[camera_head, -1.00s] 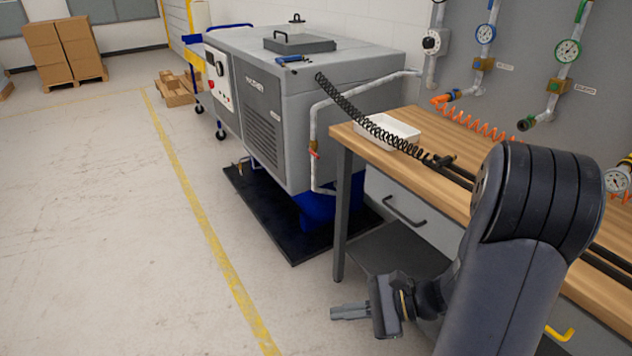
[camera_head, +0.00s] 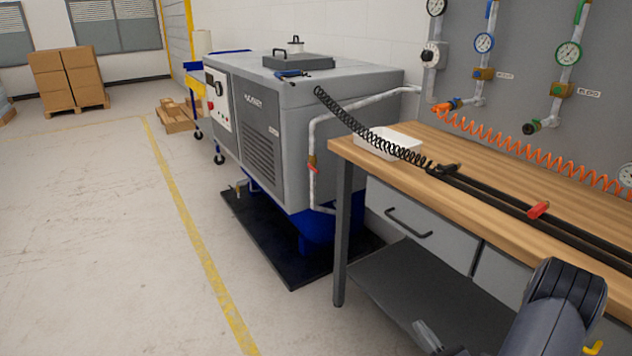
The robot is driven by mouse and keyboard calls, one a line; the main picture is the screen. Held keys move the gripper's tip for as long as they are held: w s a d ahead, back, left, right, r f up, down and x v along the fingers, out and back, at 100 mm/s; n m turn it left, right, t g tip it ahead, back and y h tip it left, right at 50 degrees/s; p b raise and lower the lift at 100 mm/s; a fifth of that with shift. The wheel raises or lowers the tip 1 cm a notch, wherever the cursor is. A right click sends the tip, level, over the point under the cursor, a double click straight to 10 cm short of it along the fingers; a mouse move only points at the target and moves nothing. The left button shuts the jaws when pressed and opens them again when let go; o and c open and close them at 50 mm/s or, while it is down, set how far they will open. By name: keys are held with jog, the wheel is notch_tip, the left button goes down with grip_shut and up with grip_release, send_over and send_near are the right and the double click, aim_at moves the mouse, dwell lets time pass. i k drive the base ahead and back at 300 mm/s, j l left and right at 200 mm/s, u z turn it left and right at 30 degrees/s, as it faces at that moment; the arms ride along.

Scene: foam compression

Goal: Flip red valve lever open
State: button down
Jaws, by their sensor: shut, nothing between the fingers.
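A small red valve lever (camera_head: 313,169) sits on the grey pipe (camera_head: 312,135) that runs down the near corner of the grey machine. It is small in view, and its exact angle is hard to tell. My gripper (camera_head: 427,335) is at the bottom edge, below and right of the lever and well apart from it. Only part of the gripper shows, in front of the bench's lower shelf. It is shut and holds nothing.
The wooden bench (camera_head: 480,165) stands right of the pipe, with its dark leg (camera_head: 341,230) close by. A red-handled piece (camera_head: 539,209) lies on the bench. The machine (camera_head: 290,120) stands over a black mat (camera_head: 262,250). The floor at left is clear.

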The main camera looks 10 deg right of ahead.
aim_at(313, 169)
jog(key=i+j, duration=0.2)
jog(key=i, duration=0.75)
jog(key=i+j+u, duration=0.1)
jog(key=i, duration=0.85)
